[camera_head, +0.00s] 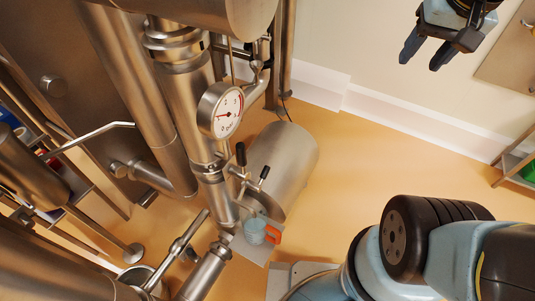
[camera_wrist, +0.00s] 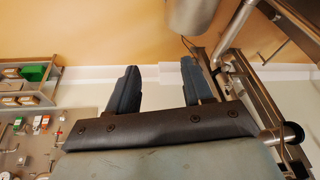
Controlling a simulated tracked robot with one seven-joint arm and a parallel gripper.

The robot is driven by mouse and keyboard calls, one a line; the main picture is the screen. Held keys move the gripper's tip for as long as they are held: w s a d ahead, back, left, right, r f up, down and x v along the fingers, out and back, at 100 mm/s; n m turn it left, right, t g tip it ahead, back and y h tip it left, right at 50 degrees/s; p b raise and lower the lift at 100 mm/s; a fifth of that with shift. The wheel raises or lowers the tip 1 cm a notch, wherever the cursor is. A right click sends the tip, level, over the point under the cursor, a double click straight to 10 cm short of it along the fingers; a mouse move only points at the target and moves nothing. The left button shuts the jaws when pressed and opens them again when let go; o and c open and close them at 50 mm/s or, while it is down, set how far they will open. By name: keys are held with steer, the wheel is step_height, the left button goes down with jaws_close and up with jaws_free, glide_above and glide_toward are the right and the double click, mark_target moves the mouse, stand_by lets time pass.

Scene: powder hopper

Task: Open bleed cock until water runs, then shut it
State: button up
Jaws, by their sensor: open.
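Below the round pressure gauge (camera_head: 221,111), two small black-handled levers stand out from the steel pipe: a taller one (camera_head: 240,154) and a shorter one (camera_head: 264,172) to its right. I cannot tell for sure which is the bleed cock. A light blue cup (camera_head: 254,231) with an orange handle stands below them. No running water shows, and the inside of the cup is unclear. My gripper (camera_head: 427,54) is open and empty at the upper right, well away from the levers. In the wrist view its two dark fingers (camera_wrist: 160,75) are spread with nothing between them.
A steel cylinder (camera_head: 284,158) lies behind the levers. Steel pipes and a vessel fill the left side. In the wrist view, a tool board (camera_wrist: 50,135) and a shelf with bins (camera_wrist: 30,85) are at left. Open floor (camera_head: 350,155) lies between the piping and my gripper.

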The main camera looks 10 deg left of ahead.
steer(key=w+a+f+m+g+y, duration=0.2)
steer(key=w+a+f+m+g, duration=0.25)
steer(key=w+f, duration=0.5)
steer(key=w+a+f+m+g+y, duration=0.4)
steer(key=w+f, duration=0.3)
steer(key=f, duration=0.5)
steer(key=m+g+y, duration=0.6)
steer(key=m+y, duration=0.2)
steer(key=m, duration=0.2)
glide_toward(265, 173)
steer(key=x, duration=0.6)
steer(key=f+x, duration=0.1)
steer(key=x, duration=0.2)
steer(key=shift+w+a, duration=0.1)
steer(key=shift+a, duration=0.35)
jaws_close()
